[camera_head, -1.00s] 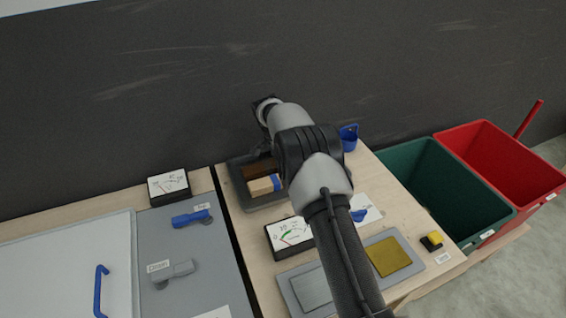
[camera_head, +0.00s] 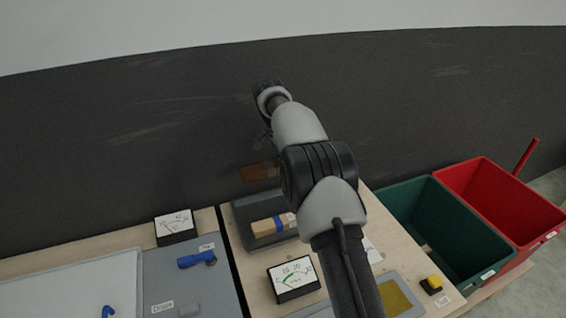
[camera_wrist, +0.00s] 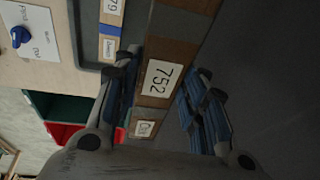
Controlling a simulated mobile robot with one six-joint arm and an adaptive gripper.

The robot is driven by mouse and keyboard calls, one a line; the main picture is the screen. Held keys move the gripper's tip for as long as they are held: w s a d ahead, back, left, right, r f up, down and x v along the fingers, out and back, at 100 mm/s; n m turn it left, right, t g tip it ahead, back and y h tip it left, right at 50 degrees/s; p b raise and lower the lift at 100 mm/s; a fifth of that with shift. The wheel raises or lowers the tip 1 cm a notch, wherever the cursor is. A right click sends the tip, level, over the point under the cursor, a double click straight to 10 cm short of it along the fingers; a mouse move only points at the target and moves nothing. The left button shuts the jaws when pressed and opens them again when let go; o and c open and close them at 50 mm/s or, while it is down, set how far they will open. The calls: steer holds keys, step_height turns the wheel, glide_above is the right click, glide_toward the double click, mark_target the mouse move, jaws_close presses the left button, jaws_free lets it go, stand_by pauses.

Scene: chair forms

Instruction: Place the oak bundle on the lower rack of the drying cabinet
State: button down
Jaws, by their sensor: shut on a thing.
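A brown wood bundle (camera_head: 261,170) hangs above the dark grey tray (camera_head: 243,212), against the dark wall. My gripper (camera_wrist: 163,100) is shut on it, with a finger on each side in the wrist view. There the held brown bundle (camera_wrist: 183,52) shows a white label reading 752 and a smaller label whose word is hard to read. In the head view my arm and wrist hide most of the fingers. I see no drying cabinet or lower rack that I can make out.
A pale bundle with a blue band (camera_head: 268,227) lies in the tray. A dial gauge (camera_head: 292,279) stands in front of it. A green bin (camera_head: 450,225) and a red bin (camera_head: 500,200) stand at the right. A white lid (camera_head: 70,292) and grey panel lie left.

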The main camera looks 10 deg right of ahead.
steer(key=shift+r, duration=0.5)
steer(key=shift+s+n, duration=0.55)
steer(key=shift+n, duration=0.15)
steer(key=s+f+n+y, duration=0.1)
steer(key=s+n, duration=0.3)
steer(key=s, duration=0.5)
steer(key=s+f+n+y, duration=0.1)
steer(key=s+f+n, duration=0.3)
steer(key=s, duration=0.5)
steer(key=s+f+n+y, duration=0.2)
steer(key=s+n, duration=0.4)
steer(key=s, duration=0.4)
steer(key=shift+f+t, duration=0.3)
steer(key=shift+f, duration=0.35)
